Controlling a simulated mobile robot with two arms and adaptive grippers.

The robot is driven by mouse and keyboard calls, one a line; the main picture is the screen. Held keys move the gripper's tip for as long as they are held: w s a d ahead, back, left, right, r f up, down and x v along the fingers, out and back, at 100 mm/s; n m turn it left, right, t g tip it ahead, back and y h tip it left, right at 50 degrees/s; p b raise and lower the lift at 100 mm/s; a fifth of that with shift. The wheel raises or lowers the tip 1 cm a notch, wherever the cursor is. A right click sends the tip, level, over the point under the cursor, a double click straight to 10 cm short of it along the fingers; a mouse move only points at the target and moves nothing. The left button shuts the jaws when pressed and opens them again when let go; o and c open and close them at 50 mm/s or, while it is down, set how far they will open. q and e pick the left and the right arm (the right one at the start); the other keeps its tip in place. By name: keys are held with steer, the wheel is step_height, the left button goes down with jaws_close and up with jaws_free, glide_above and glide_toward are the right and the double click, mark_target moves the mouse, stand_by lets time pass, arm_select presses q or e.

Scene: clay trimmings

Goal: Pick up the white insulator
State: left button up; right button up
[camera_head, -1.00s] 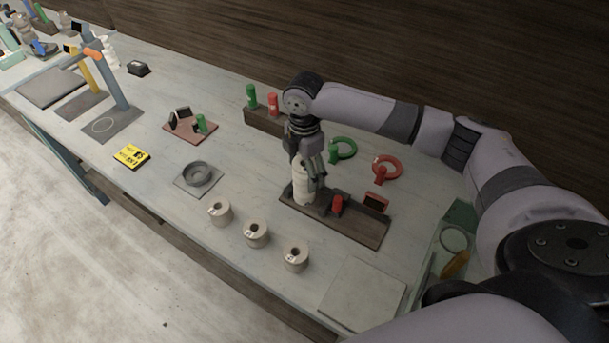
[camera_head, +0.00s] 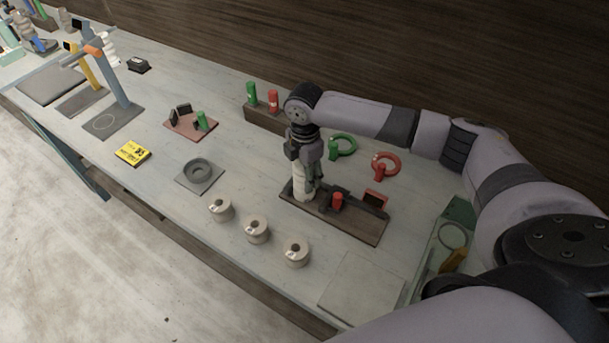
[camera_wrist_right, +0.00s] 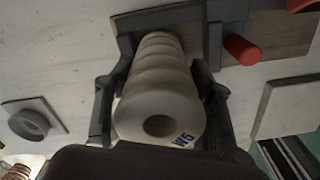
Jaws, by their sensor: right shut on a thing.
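The white ribbed insulator (camera_head: 302,185) stands on the left end of a dark wooden board (camera_head: 345,228). My right gripper (camera_head: 308,174) comes down over it from above with its fingers around it. In the right wrist view the insulator (camera_wrist_right: 162,105), marked W5, lies between the two fingers of my right gripper (camera_wrist_right: 160,85), which are shut on it. Its far end is beside a dark grey fixture (camera_wrist_right: 228,22) on the board, and I cannot tell whether it touches it. My left gripper is not in view.
A red knob (camera_head: 337,200) stands on the board close to the right of the insulator. Several cream spools, including one (camera_head: 256,229), stand in front. A grey square plate (camera_head: 362,285) lies front right.

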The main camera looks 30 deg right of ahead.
steer(key=shift+r, duration=0.1)
jaws_close()
stand_by(0.3)
step_height(320, 180, up, 20)
steer(key=b, duration=0.1)
stand_by(0.7)
